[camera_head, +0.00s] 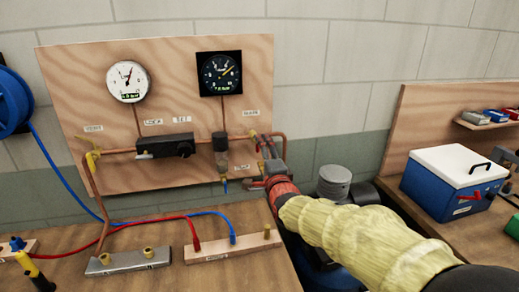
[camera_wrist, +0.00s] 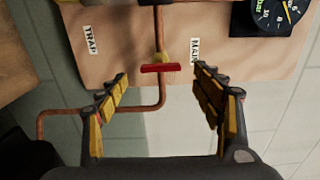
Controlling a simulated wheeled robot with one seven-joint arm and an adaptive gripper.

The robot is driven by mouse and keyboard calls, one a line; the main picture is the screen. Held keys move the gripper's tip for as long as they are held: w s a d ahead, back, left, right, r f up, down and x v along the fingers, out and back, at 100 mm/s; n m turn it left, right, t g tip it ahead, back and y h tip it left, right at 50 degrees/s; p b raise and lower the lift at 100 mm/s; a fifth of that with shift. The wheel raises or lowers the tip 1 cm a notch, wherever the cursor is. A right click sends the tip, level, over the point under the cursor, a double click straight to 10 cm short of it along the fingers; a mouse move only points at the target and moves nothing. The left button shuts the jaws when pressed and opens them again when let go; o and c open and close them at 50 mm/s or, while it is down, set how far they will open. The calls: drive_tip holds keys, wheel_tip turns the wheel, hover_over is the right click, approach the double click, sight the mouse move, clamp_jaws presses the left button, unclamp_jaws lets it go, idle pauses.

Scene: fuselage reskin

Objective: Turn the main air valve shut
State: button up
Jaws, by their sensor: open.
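The main air valve shows in the wrist view as a red handle (camera_wrist: 161,68) on a yellow body (camera_wrist: 162,57) on a copper pipe, beside the "MAIN" label (camera_wrist: 194,51). The handle lies across the pipe in that view. In the head view the yellow valve body (camera_head: 254,134) sits at the right end of the pipe run, its handle mostly hidden by my gripper (camera_head: 267,145). In the wrist view my gripper (camera_wrist: 160,73) is open, its fingers on either side of the handle. I see no clear contact; the depth gap is hard to tell.
The plywood panel (camera_head: 60,70) carries a white gauge (camera_head: 128,82), a dark gauge (camera_head: 219,73) and a regulator (camera_head: 165,147). Hoses and manifolds lie on the bench at left. A blue box (camera_head: 455,180) stands at right. A grey cylinder (camera_head: 334,182) is behind my arm.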

drive_tip(key=v, duration=0.8)
drive_tip(key=s+d+f+n+g+h, duration=0.1)
drive_tip(key=s+d+f+n+g, duration=0.1)
drive_tip(key=s+f+n+g, duration=0.45)
drive_tip(key=s+d+f+n+g+h, duration=0.15)
drive_tip(key=s+f+n, duration=0.3)
drive_tip(key=f, duration=0.45)
drive_tip(key=s+d+n+g+h+p, duration=0.1)
drive_tip(key=s+d+n+g, duration=0.1)
drive_tip(key=s+d, duration=0.5)
drive_tip(key=s+d+n+g+h, duration=0.1)
drive_tip(key=s+d+n+g, duration=0.2)
drive_tip(key=s, duration=0.8)
drive_tip(key=s+d+r+m+t, duration=0.1)
drive_tip(key=s+d+r, duration=0.4)
drive_tip(key=s+r, duration=0.1)
drive_tip(key=shift+s+d+p, duration=0.25)
drive_tip(key=shift+s+p, duration=0.2)
drive_tip(key=shift+s, duration=0.3)
